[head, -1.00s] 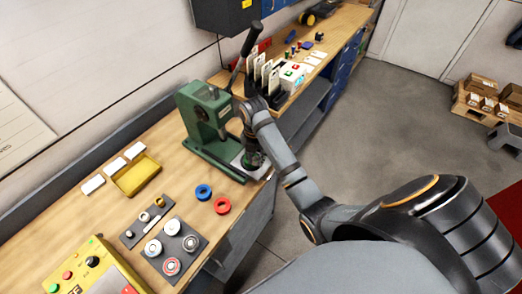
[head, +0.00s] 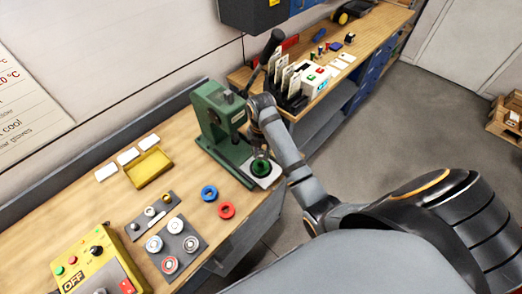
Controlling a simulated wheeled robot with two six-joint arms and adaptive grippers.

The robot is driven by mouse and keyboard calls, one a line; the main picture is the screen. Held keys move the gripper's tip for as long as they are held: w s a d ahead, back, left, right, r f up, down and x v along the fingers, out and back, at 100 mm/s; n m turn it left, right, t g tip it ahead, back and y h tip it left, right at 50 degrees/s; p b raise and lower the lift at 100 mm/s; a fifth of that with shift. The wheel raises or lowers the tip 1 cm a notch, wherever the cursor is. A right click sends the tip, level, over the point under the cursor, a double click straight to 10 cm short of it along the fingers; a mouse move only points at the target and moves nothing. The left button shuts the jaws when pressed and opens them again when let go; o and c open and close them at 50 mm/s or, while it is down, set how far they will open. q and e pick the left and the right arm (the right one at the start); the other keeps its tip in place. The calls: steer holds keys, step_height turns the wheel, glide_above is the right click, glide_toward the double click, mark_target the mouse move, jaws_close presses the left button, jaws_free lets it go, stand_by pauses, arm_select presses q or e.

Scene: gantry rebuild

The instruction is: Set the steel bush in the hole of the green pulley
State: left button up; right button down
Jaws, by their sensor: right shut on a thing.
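The green pulley (head: 261,168) lies flat on the plate at the foot of the green press, its dark hole facing up. My right gripper (head: 256,145) points down just above the pulley, in front of the press. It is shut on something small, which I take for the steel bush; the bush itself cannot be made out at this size. My left gripper is not in view.
The green press (head: 213,115) has a raised black-tipped lever (head: 272,43) close to my right wrist. Blue (head: 209,193) and red (head: 226,210) rings, a dark tray (head: 186,244), a yellow tray (head: 149,168) and a yellow control box (head: 92,262) stand on the bench.

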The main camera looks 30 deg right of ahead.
mark_target(261, 166)
steer(key=shift+s+a+f, duration=0.1)
steer(key=shift+a+f, duration=0.1)
steer(key=shift+f, duration=1.35)
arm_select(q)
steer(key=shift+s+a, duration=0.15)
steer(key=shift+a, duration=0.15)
arm_select(e)
steer(key=shift+f, duration=0.85)
steer(key=shift+f, duration=0.2)
steer(key=c, duration=1)
jaws_free()
steer(key=shift+d, duration=0.1)
